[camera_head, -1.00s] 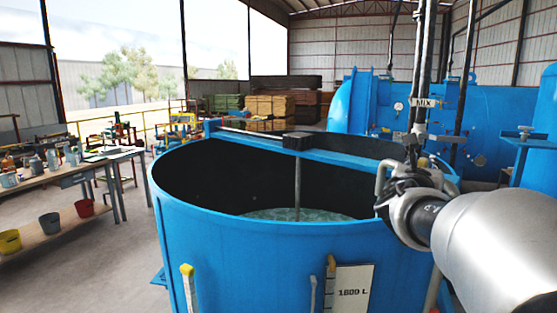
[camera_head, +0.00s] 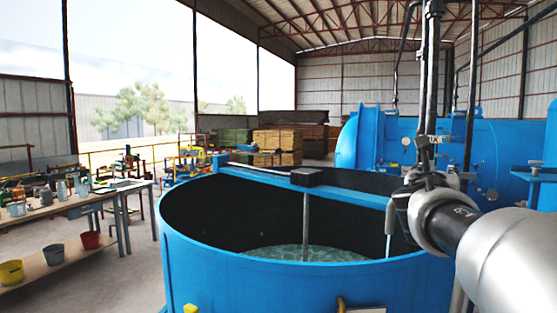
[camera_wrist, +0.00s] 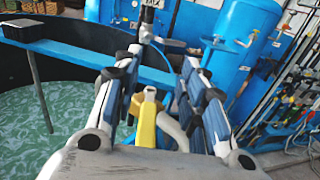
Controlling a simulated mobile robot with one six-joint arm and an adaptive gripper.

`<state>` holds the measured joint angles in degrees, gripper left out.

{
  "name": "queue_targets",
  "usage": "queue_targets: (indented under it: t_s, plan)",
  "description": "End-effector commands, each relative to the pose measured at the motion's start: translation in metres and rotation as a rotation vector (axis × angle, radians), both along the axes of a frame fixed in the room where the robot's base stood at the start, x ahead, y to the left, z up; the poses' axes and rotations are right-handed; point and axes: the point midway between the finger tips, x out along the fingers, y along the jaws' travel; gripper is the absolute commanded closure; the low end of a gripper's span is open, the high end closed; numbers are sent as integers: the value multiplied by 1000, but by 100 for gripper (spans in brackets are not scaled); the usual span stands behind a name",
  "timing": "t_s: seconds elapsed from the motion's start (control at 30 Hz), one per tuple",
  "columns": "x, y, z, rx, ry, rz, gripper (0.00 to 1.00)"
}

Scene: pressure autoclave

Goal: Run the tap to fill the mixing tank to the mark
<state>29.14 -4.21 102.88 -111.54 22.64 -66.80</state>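The mixing tank (camera_head: 300,278) is a large open blue round tank with a dark inside. Rippled greenish water (camera_head: 300,253) lies well below its rim; it also shows in the wrist view (camera_wrist: 70,135). A thin pale stream (camera_head: 388,245) drops into the tank from a light spout (camera_head: 390,215) by the far right rim. In the wrist view a yellow tap lever (camera_wrist: 146,122) stands between the fingers of my gripper (camera_wrist: 160,62), nearer the left one. The fingers are apart, with a gap to the right. Only the top edge of the level plate (camera_head: 367,309) shows.
A blue beam (camera_head: 265,176) with a dark box (camera_head: 306,177) and a stirrer shaft crosses the tank. Black vertical pipes (camera_head: 430,80) rise behind my gripper. A workbench (camera_head: 60,205) with pots and buckets stands left. Bare floor lies between bench and tank.

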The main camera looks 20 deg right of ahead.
Motion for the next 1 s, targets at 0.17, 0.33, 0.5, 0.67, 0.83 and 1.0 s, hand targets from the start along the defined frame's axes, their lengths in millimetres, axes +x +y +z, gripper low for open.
queue_targets:
  t_s: [0.17,0.33,0.5,0.67,0.83,1.0]
  plan:
    - [0,0,23,0,-3,0,62]
    - [0,0,33,1,-1,1,62]
    - [0,0,35,0,1,1,62]
    - [0,0,35,0,1,1,62]
    - [0,0,35,-1,1,1,62]
    - [0,0,35,-1,1,1,62]
